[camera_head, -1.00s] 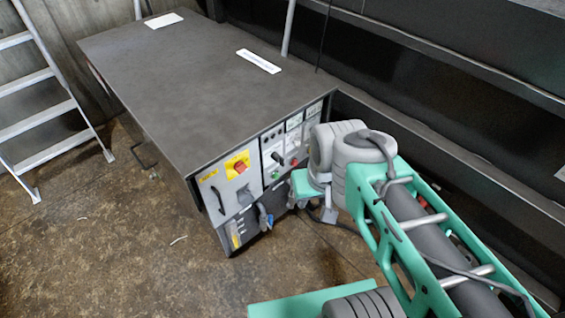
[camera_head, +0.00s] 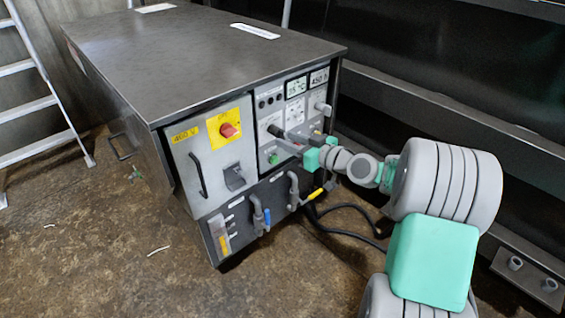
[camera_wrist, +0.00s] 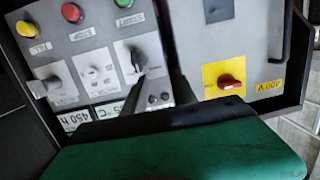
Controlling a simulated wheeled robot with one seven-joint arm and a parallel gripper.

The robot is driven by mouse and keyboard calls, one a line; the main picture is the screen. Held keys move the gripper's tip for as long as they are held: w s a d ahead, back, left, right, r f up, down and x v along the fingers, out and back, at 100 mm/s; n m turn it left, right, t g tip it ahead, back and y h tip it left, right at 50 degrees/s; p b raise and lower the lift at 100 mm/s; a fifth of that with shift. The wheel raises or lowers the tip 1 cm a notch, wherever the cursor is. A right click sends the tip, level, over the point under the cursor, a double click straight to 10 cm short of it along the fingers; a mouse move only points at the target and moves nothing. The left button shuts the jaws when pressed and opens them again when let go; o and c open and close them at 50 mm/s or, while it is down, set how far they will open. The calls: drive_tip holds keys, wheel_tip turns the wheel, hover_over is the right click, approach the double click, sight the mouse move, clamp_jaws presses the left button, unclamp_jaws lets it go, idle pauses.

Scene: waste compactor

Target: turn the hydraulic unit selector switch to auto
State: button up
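The hydraulic unit (camera_head: 215,150) is a dark cabinet with a grey control panel (camera_head: 292,110) on its front. In the wrist view, the panel appears upside down. A dark-handled rotary switch on a white plate (camera_wrist: 138,58) sits below the green button in that picture. Its position marks are too small to read. My gripper (camera_head: 266,147) is in front of the panel; its two fingers are apart. In the wrist view my gripper (camera_wrist: 158,82) has one finger near the switch handle and the other to its right. I cannot tell whether a finger touches the handle.
Other switches (camera_wrist: 95,75) and red (camera_wrist: 72,13) and green (camera_wrist: 129,3) buttons are close by. A red main switch on yellow (camera_head: 229,130) and a black handle (camera_head: 197,175) are on the left panel. Pipes with a blue valve (camera_head: 266,216) protrude below. A ladder stands left.

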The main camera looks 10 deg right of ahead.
sight(285, 132)
drive_tip(key=w+d+f+t+b, duration=0.1)
drive_tip(key=d+f+t, duration=0.1)
drive_tip(key=d, duration=0.1)
drive_tip(key=shift+m, duration=0.3)
drive_tip(key=x, duration=0.3)
drive_tip(key=b+x, duration=0.1)
drive_tip(key=x, duration=0.3)
drive_tip(key=shift+w+a+r, duration=0.1)
drive_tip(key=shift+w+r, duration=0.1)
drive_tip(key=shift+w, duration=0.15)
drive_tip(key=shift+c, duration=0.4)
clamp_jaws()
